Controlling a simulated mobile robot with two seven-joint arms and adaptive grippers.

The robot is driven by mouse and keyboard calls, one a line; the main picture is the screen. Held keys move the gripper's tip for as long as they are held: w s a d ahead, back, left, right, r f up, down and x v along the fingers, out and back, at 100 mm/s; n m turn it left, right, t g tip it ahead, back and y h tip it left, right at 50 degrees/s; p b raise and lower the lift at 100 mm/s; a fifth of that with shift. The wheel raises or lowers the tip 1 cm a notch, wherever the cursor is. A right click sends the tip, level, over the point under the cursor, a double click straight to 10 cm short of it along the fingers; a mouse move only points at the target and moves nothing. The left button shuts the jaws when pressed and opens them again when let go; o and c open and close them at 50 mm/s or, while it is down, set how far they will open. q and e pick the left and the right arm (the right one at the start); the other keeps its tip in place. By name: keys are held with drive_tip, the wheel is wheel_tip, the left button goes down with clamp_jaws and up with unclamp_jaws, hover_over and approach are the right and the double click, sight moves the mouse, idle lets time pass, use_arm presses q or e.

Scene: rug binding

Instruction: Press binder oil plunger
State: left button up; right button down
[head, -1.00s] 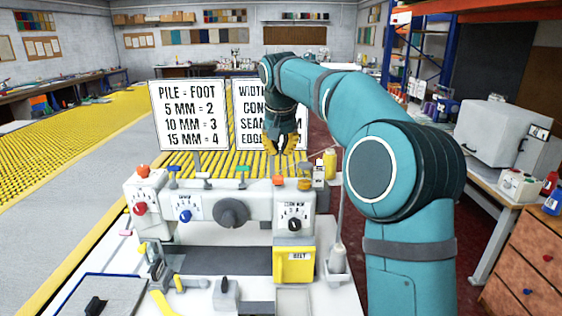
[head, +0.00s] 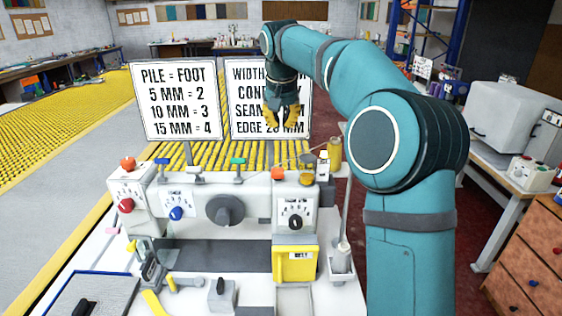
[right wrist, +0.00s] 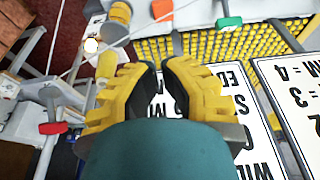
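The binding machine (head: 255,205) is a white body on a table, with dials along its front. Small coloured parts stand on its top: an orange knob (head: 128,162) at the left end, a blue one (head: 162,161), a green one (head: 238,161) and orange ones (head: 278,173) towards the right. I cannot tell which is the oil plunger. My right gripper (head: 283,122) has yellow fingers, hangs above and behind the machine's right half, and is empty. In the right wrist view its fingertips (right wrist: 158,68) stand apart with a narrow gap, touching nothing. My left gripper is not in view.
Two lettered signs (head: 175,102) stand behind the machine; one is partly behind my right gripper. A yellow thread cone (head: 334,150) and a thin upright pole (head: 345,205) stand at the machine's right. A thread runs near the gripper. A yellow belt cover (head: 296,262) is in front.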

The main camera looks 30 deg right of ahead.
sight(281, 169)
drive_tip(key=b+x, duration=0.1)
drive_tip(key=x, duration=0.5)
drive_tip(key=b+x, duration=0.1)
drive_tip(key=x, duration=0.5)
drive_tip(key=shift+s+a+f, duration=0.15)
drive_tip(key=shift+f, duration=0.25)
drive_tip(key=shift+f+b, duration=0.3)
drive_tip(key=shift+f, duration=0.4)
